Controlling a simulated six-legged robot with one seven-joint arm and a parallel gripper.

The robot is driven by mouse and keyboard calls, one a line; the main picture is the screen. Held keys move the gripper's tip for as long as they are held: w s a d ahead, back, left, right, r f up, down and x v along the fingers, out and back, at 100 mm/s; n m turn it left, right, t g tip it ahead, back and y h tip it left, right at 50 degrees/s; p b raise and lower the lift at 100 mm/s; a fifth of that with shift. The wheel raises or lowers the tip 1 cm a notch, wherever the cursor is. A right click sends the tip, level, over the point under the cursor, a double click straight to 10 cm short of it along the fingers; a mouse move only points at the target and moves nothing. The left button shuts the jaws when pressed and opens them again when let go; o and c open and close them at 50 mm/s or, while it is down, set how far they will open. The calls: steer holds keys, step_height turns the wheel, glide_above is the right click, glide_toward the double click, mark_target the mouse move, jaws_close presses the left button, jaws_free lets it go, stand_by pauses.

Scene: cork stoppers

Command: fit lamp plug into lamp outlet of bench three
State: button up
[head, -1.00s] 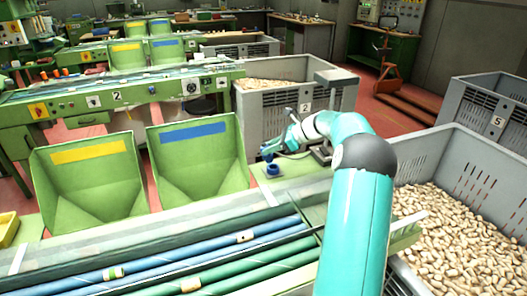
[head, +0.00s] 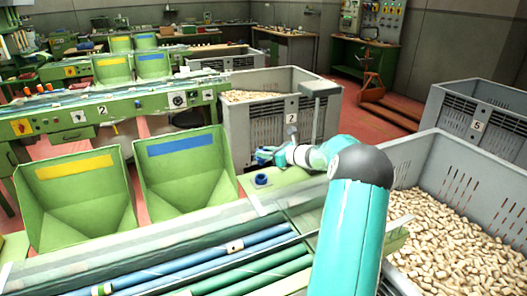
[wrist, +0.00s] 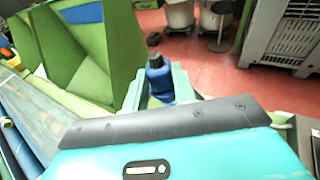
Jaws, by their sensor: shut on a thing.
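The lamp plug is a blue piece with a dark tip (wrist: 158,78), seen in the wrist view between the two pale green fingers of my gripper (wrist: 158,88). My gripper is shut on it. In the head view my gripper (head: 263,156) is small, with the blue plug partly hidden by the fingers. A blue round lamp outlet (head: 261,179) sits on the green end of the near bench, just below my gripper in the picture. A gap shows between plug and outlet. The outlet cannot be made out in the wrist view.
Two green hoppers, one with a yellow label (head: 74,166) and one with a blue label (head: 182,141), stand left of the outlet. A grey crate of corks (head: 400,160) is at right. Another grey crate (head: 262,125) stands behind my gripper. Blue and green rails (head: 200,262) run in front.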

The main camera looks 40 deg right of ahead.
steer(key=shift+f, duration=2.55)
steer(key=shift+f, duration=1.45)
stand_by(0.6)
steer(key=o, duration=1.1)
steer(key=v, duration=1.3)
steer(key=shift+s+d, duration=0.15)
steer(key=shift+s, duration=0.2)
